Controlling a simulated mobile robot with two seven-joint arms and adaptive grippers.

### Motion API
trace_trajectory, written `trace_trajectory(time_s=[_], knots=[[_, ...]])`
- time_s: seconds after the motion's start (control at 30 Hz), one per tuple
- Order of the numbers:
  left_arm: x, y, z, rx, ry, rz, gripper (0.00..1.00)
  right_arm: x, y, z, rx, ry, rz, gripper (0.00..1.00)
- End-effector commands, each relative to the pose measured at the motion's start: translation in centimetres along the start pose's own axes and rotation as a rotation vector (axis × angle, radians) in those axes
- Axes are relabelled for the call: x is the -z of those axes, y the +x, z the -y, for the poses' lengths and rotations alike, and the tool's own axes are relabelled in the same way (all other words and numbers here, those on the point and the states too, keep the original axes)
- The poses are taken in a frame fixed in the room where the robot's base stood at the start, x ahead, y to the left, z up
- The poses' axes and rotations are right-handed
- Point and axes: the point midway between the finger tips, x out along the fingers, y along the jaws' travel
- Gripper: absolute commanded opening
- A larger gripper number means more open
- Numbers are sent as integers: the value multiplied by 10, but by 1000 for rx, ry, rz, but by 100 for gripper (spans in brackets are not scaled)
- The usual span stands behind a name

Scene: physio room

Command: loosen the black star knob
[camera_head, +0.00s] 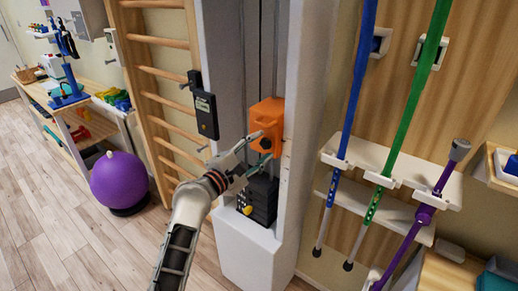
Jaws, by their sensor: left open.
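The black star knob (265,144) sits on the front of an orange carriage (266,112) on a tall white column unit. My left gripper (261,148) reaches up from the lower left, with its open fingers at the knob, one above and one below it. The fingers hide part of the knob, and I cannot tell whether they touch it. My right gripper is not in the view.
A black weight stack (262,198) sits just below the carriage. White column sides (300,110) flank it. Wooden wall bars (160,90) stand left, a purple ball (118,180) lies on the floor, and a rack (395,163) holds crutches and poles at right.

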Motion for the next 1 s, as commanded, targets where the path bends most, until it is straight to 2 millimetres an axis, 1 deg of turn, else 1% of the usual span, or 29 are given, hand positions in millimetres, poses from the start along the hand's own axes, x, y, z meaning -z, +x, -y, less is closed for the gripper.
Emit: trace_trajectory(time_s=[0.13, 0.23, 0.37, 0.5, 0.6, 0.7, 0.83, 1.0], knots=[[1, -6, 1, 1, 0, -1, 42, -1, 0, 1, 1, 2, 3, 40], [1, -18, 0, -1, 0, -2, 42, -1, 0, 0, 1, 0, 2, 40], [2, -43, 1, 1, 1, -3, 42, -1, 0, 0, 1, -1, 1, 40], [1, -73, 1, 1, 1, -2, 42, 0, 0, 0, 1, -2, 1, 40], [1, -91, 1, 1, 3, -2, 42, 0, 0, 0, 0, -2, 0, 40], [1, -105, 1, 1, 1, -2, 42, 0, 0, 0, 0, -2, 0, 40], [0, -116, 0, 0, 1, -1, 42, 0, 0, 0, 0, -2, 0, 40], [0, -120, 0, 0, 1, 0, 42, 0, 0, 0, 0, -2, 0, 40]])
